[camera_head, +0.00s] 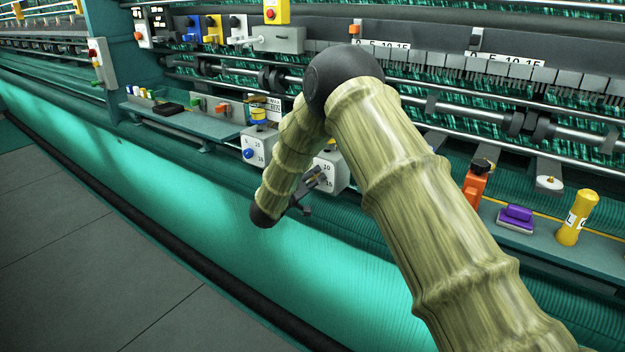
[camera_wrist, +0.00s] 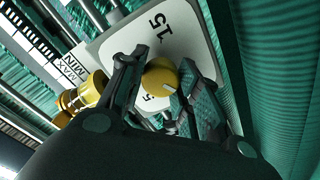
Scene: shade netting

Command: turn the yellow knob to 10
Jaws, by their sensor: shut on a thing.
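The yellow knob (camera_wrist: 159,76) sits on a pale dial plate (camera_wrist: 190,38). The plate's 15 and 5 show in the wrist view; its 10 does not. A short white mark shows low on the right of the knob's face. My gripper (camera_wrist: 161,88) has one finger on each side of the knob and is shut on it. In the head view my gripper (camera_head: 308,188) is in front of the plate (camera_head: 337,172), where 10 and 15 show.
A similar plate with a blue knob (camera_head: 249,154) stands just left of my forearm. A yellow cylindrical part (camera_wrist: 80,96) is close to my gripper in the wrist view. An orange part (camera_head: 474,187), a purple block (camera_head: 516,218) and a yellow handle (camera_head: 577,217) line the right ledge.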

